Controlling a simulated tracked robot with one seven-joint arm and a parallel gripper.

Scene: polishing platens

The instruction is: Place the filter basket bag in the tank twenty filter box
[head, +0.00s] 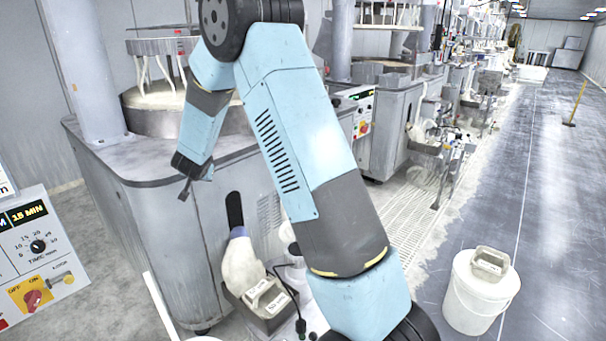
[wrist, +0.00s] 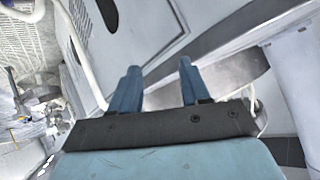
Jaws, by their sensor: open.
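My gripper (head: 184,192) is open and empty, raised in front of the grey polishing machine. In the wrist view my two blue fingers (wrist: 158,78) stand apart with nothing between them. A grey filter box (head: 268,318) with white labels is low at the machine's front, below and right of my gripper. A white cloth bag (head: 242,264) hangs from the machine's dark slot, its lower end at the box. A grey basket-like piece (head: 489,264) with a pale label sits on a white bucket at the right; I cannot tell whether it is the filter basket bag. Label numbers are unreadable.
The white bucket (head: 476,302) stands on the floor at the right. The polishing machine (head: 165,225) fills the left, with a control panel (head: 38,255) in front of it. More machines line the back. The dark aisle (head: 540,180) at the right is mostly clear.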

